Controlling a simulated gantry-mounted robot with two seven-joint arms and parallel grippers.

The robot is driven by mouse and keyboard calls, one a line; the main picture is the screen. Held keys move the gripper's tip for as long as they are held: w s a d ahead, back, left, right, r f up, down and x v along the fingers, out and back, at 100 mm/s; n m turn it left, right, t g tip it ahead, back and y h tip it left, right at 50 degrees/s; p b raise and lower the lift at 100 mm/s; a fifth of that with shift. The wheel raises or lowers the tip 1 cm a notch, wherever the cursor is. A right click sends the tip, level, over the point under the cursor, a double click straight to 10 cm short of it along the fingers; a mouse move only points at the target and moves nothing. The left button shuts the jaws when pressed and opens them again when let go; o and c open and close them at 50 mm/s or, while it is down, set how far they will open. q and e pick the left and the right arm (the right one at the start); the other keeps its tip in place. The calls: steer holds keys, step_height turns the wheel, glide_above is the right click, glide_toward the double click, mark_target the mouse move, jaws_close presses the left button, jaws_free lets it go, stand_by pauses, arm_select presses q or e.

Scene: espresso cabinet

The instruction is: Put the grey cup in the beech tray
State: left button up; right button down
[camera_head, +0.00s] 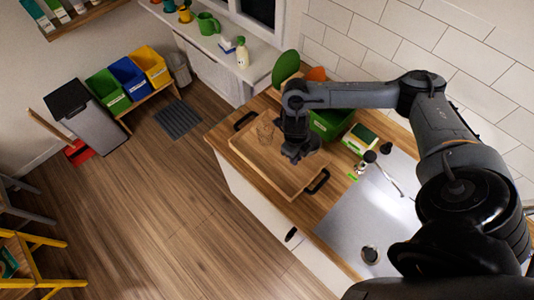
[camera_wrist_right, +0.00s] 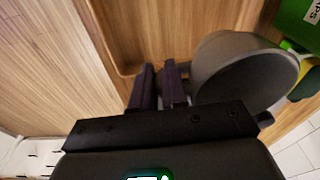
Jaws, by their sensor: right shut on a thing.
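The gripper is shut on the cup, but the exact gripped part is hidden. I cannot tell whether the cup touches the tray floor. In the head view the cup is hard to separate from the dark gripper. My left gripper is not in view.
The tray's left part has free room.

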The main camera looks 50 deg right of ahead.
glide_above(268, 165)
steer(key=f, duration=0.6)
steer(key=shift+w+d+f+b, duration=0.1)
steer(key=shift+w+f+b, duration=0.05)
steer(key=shift+w+b, duration=0.15)
step_height(268, 165, down, 4)
steer(key=shift+s+r+b, duration=0.1)
steer(key=shift+r+b, duration=0.05)
steer(key=shift+b, duration=0.8)
steer(key=shift+f, duration=0.2)
steer(key=shift+f, duration=0.15)
steer(key=c, duration=1.1)
jaws_free()
steer(key=shift+c, duration=0.2)
steer(key=shift+r, duration=0.2)
